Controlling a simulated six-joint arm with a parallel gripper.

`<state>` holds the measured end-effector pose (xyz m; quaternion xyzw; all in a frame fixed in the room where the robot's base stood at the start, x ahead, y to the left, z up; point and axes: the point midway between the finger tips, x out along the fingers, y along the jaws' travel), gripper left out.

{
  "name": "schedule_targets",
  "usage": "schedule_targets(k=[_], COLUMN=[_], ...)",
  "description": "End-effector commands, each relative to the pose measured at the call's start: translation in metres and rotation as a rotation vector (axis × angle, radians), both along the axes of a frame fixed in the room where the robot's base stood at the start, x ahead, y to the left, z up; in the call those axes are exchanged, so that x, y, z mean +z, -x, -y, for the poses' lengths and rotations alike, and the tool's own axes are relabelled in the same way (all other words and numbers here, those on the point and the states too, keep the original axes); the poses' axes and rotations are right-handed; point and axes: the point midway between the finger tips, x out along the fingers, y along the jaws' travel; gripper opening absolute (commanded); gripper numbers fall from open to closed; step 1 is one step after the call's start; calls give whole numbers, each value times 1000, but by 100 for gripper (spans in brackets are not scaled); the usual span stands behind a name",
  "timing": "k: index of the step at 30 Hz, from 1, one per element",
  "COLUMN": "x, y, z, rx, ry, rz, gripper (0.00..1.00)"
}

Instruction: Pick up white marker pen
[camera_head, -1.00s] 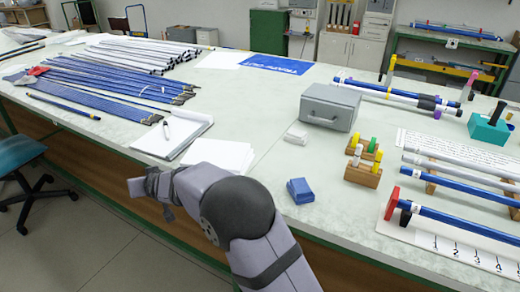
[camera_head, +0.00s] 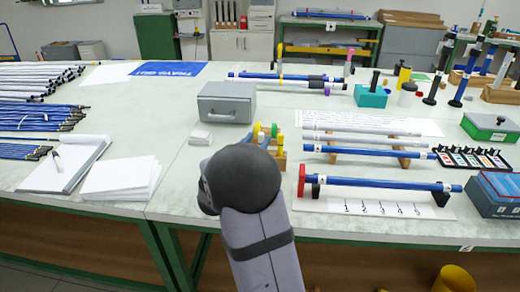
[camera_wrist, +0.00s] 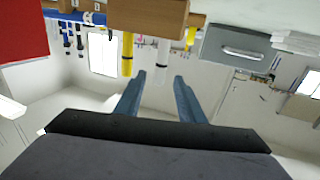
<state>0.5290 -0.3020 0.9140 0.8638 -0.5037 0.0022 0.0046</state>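In the wrist view, which looks upside down, a white marker pen (camera_wrist: 162,58) sticks out of a wooden block (camera_wrist: 150,18) beside a yellow marker (camera_wrist: 127,52). My gripper (camera_wrist: 159,77) is open, with its two blue-grey fingers apart and nothing between them. The white pen shows beyond the fingertips, apart from them. In the head view my arm hides my gripper, the white marker and part of the wooden holder (camera_head: 281,160); yellow and green marker tops show there. Another white pen (camera_head: 57,160) lies on the notepad (camera_head: 65,172) at the left.
A grey metal box (camera_head: 227,103) stands behind the holder, with a small white block (camera_head: 200,137) before it. To the right is a rod stand with a red end plate (camera_head: 301,181). White paper (camera_head: 121,178) lies left. Some table left of the grey box is clear.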

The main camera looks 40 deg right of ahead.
Motion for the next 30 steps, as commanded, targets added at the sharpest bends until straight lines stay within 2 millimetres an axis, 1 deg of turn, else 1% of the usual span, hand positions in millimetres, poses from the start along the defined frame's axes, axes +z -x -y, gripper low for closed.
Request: schedule_targets(k=[3,7,13,20,30], x=[-6,-6,-6,-6,-6], y=[2,-1,-9,-12,-31], z=[0,3,16,22,56], rx=[5,4,6,6,6], ry=[-8,-9,-10,-10,-10], rz=[-1,0,0,0,0], gripper=[35,35,35,35,35])
